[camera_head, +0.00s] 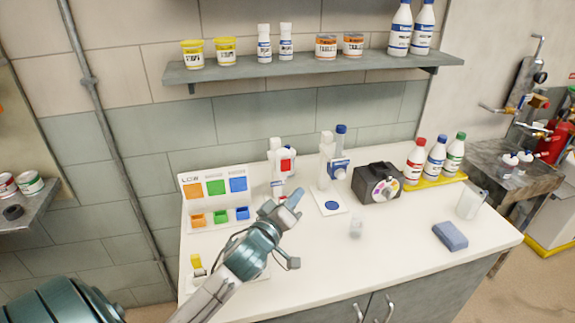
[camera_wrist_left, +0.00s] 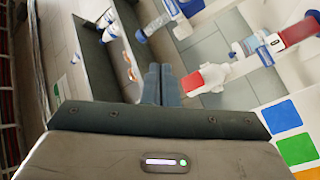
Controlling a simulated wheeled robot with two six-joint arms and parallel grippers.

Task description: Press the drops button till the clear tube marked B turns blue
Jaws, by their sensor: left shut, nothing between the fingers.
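My left gripper (camera_head: 293,198) is shut and empty, over the front of the counter's dispenser area. In the left wrist view its fingers (camera_wrist_left: 160,85) are pressed together, near a white dispenser with a red part (camera_wrist_left: 192,82); I cannot tell if they touch. I cannot make out a tube marked B or the word drops. My right gripper is not in view.
A colour-block board (camera_head: 215,186) with small bins stands left on the white counter (camera_head: 400,232). A black box with a colour dial (camera_head: 384,188), bottles on a yellow tray (camera_head: 442,178), a clear beaker (camera_head: 471,203) and a blue sponge (camera_head: 450,236) are right. A shelf (camera_head: 310,66) hangs above.

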